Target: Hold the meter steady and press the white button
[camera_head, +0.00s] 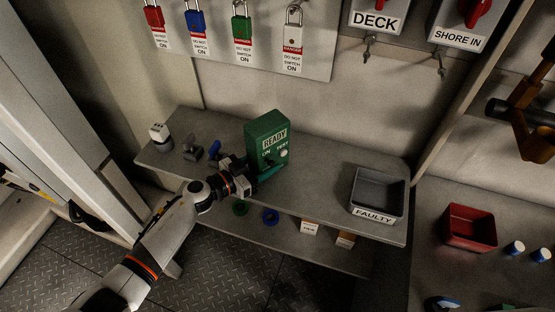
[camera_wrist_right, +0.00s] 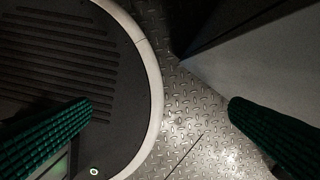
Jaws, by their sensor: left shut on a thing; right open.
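The green meter (camera_head: 262,139) stands upright on the grey shelf, with a display reading READY and a label that appears to say ON and TEST. Its round white button (camera_head: 283,153) sits on the right of the front face. My left gripper (camera_head: 262,174) is shut on the meter's lower front part, and its fingers hide some of that area. The white button is uncovered. My right gripper (camera_wrist_right: 160,120) shows only in the right wrist view. It is open and empty, with green ridged fingers wide apart above the floor.
The shelf (camera_head: 325,179) also carries a grey FAULTY bin (camera_head: 378,192) at right and small items at left. Padlocks with tags hang on the wall behind. A red bin (camera_head: 469,227) stands at far right. The shelf between meter and FAULTY bin is clear.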

